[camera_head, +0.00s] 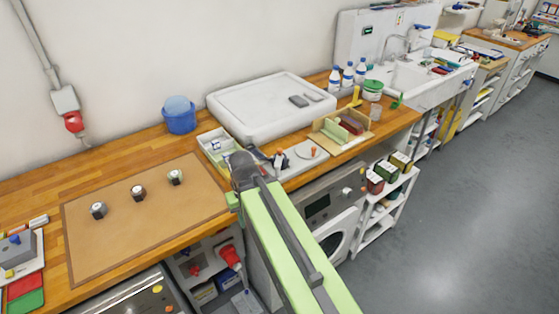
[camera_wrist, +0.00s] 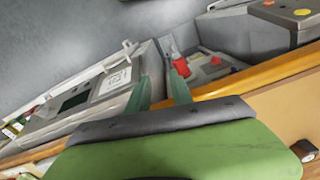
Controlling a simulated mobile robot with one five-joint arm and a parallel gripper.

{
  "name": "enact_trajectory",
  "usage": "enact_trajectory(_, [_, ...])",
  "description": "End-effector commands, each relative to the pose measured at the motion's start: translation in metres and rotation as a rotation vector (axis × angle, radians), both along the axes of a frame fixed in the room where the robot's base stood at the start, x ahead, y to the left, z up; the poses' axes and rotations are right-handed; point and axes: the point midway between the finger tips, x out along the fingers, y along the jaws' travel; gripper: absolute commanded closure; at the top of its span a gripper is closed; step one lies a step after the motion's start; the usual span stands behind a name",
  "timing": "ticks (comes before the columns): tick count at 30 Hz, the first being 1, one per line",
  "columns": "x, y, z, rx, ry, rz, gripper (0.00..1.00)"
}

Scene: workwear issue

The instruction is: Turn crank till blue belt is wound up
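A pale grey plate with a round light disc and an orange knob (camera_head: 312,151) lies on the wooden counter right of my arm's end; it may be the crank, but I cannot tell for sure. A small dark upright part (camera_head: 279,158) stands at its left end. I cannot make out a blue belt; my arm may hide part of this area. My gripper (camera_head: 233,202) is over the counter's front edge, left of the plate and apart from it. In the wrist view its two green fingers (camera_wrist: 160,92) stand apart with nothing held between them.
A brown mat (camera_head: 140,245) with several small knobs covers the counter at left. A washing machine (camera_head: 335,215) stands below. A red connector (camera_wrist: 181,66) shows beyond the fingers.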

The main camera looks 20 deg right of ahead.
Motion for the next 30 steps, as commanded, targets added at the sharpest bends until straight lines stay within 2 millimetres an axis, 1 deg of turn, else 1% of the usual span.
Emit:
enact_trajectory(1, [0.000, 0.000, 0.000, 0.000, 0.000, 0.000, 0.65])
enact_trajectory(2, [0.000, 0.000, 0.000, 0.000, 0.000, 0.000, 0.61])
enact_trajectory(3, [0.000, 0.000, 0.000, 0.000, 0.000, 0.000, 0.60])
enact_trajectory(10, [0.000, 0.000, 0.000, 0.000, 0.000, 0.000, 0.60])
enact_trajectory(13, [0.000, 0.000, 0.005, 0.000, 0.000, 0.000, 0.60])
enact_trajectory(30, [0.000, 0.000, 0.071, 0.000, 0.000, 0.000, 0.60])
